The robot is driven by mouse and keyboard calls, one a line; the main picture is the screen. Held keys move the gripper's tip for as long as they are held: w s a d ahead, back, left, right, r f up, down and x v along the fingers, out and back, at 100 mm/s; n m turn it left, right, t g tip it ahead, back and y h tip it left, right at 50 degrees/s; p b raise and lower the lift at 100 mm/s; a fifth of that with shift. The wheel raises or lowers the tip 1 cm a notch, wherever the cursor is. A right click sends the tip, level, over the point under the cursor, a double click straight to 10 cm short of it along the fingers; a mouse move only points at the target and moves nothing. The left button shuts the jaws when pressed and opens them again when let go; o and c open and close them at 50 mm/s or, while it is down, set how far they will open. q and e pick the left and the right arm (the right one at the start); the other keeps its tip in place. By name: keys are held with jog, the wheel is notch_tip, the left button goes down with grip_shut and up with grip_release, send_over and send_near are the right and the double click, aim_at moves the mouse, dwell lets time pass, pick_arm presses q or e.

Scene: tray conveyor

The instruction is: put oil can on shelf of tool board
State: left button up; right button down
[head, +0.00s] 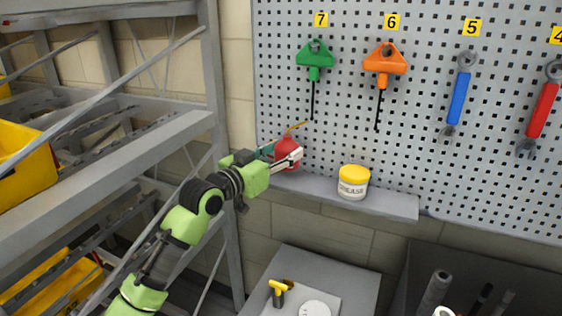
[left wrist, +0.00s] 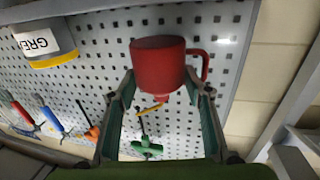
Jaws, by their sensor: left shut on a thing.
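The red oil can (head: 287,148), with a thin yellow spout, is at the left end of the grey shelf (head: 390,203) of the tool board (head: 430,120). My left gripper (head: 284,156) is shut on the can from the left, its fingers around the body. The can looks upright, its base at about shelf height; I cannot tell whether it touches. In the upside-down left wrist view the oil can (left wrist: 158,62) sits between the fingertips (left wrist: 165,88), its handle to the right. My right gripper is not in view.
A yellow-lidded grease jar (head: 353,183) stands on the shelf, right of the can. Green (head: 315,60) and orange (head: 384,65) handled tools and wrenches hang above. A metal rack (head: 150,140) with yellow bins stands left. A grey surface (head: 345,275) lies below.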

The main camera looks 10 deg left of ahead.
pick_arm(q)
jog(key=f, duration=0.1)
jog(key=f+p, duration=0.1)
jog(key=f, duration=0.1)
jog(key=shift+w+a+f+p, duration=0.1)
jog(key=shift+a+f+p, duration=0.15)
jog(key=shift+p, duration=0.1)
jog(key=shift+f, duration=0.1)
jog(key=o, duration=1.4)
